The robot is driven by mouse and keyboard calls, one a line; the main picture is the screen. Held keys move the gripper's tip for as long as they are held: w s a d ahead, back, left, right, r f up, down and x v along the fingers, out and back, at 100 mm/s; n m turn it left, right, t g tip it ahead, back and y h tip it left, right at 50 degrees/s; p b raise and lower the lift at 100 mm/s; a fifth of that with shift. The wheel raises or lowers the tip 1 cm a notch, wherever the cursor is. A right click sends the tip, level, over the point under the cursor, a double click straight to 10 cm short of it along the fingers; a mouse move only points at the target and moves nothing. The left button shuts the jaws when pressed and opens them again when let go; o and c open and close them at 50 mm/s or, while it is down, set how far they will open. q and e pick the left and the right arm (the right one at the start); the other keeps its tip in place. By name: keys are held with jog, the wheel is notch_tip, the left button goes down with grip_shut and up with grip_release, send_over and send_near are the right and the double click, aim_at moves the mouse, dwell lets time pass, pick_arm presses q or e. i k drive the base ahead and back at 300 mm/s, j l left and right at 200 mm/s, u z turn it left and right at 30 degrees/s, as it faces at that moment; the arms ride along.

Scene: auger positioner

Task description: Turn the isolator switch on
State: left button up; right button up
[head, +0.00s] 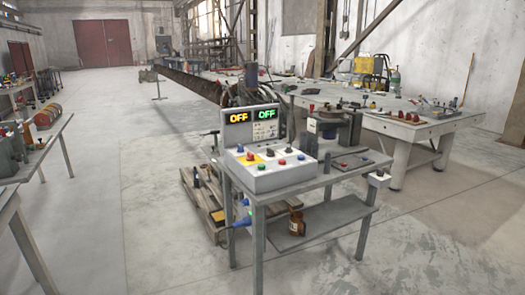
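A grey control box (268,174) stands on a metal table in the middle of the head view. Its sloped top carries several coloured buttons or knobs. One red knob (251,156) sits by a yellow patch on the left part of the panel. I cannot tell for certain which control is the isolator switch, or its position. An upright display panel (252,131) behind the box reads OFF in orange and OFF in green. Neither of my grippers is in view.
The metal table (345,172) has a lower shelf with a brown bottle (297,223). A wooden pallet (203,200) lies behind its left side. A large workbench (420,125) stands at the back right, and other benches line the left. The concrete floor in front and left is clear.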

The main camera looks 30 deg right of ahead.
aim_at(250, 156)
jog(key=z, duration=0.75)
jog(key=i+j+z, duration=0.15)
jog(key=z, duration=0.35)
jog(key=i+j+z, duration=0.25)
jog(key=z, duration=0.25)
jog(key=i+j+z, duration=0.2)
jog(key=j, duration=0.15)
jog(key=j+z, duration=0.2)
jog(key=j, duration=0.15)
jog(key=i, duration=0.05)
